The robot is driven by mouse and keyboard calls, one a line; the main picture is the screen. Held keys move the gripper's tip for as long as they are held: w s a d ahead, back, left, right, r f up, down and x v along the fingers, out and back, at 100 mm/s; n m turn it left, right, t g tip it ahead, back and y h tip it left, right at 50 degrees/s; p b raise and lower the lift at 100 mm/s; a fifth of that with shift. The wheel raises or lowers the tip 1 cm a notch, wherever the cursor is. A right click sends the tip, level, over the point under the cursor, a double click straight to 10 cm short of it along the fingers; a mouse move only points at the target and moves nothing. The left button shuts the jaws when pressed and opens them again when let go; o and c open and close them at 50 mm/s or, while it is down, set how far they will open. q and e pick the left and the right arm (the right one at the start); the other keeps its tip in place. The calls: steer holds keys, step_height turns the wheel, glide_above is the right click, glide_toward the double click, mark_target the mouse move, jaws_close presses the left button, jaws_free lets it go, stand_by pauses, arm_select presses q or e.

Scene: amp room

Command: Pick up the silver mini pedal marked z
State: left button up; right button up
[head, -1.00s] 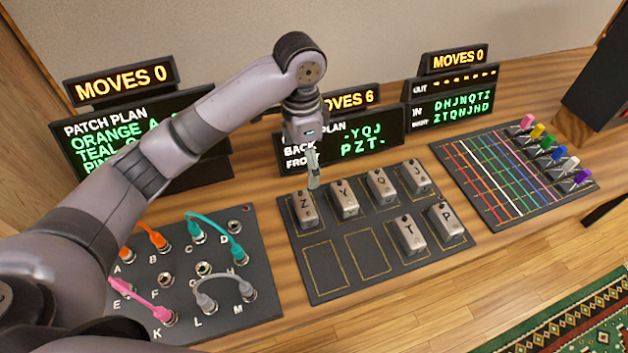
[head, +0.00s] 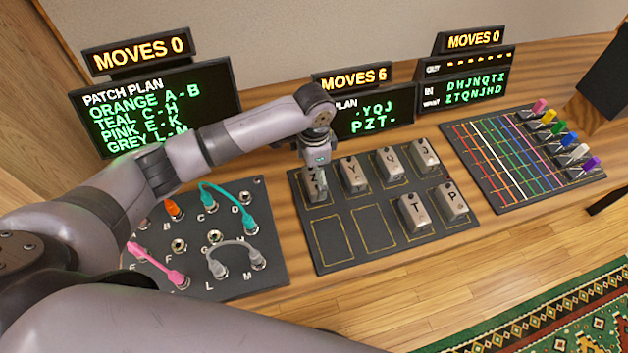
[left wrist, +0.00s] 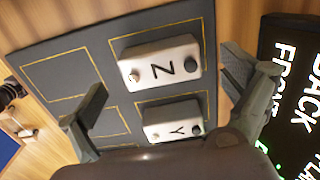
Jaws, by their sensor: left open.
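The silver mini pedal marked Z (head: 315,184) sits in the back left slot of the dark pedal board (head: 352,262). In the left wrist view the Z pedal (left wrist: 160,66) lies between the two spread fingers, apart from both. My left gripper (left wrist: 168,100) is open and empty, above the board. In the head view the left gripper (head: 316,168) is over the Z pedal and partly hides it. The pedal marked Y (head: 353,174) stands just right of Z; it also shows in the left wrist view (left wrist: 172,121). My right gripper is not in view.
More silver pedals, including T (head: 414,212) and P (head: 452,202), stand on the board. Two front left slots are empty. A patch panel (head: 275,262) with cables is at left, a striped slider board (head: 500,203) at right. Lit signs (head: 372,112) stand behind.

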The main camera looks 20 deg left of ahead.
mark_target(314, 179)
arm_select(q)
steer(key=shift+f, duration=1.5)
steer(key=shift+c, duration=0.3)
steer(key=c, duration=1.3)
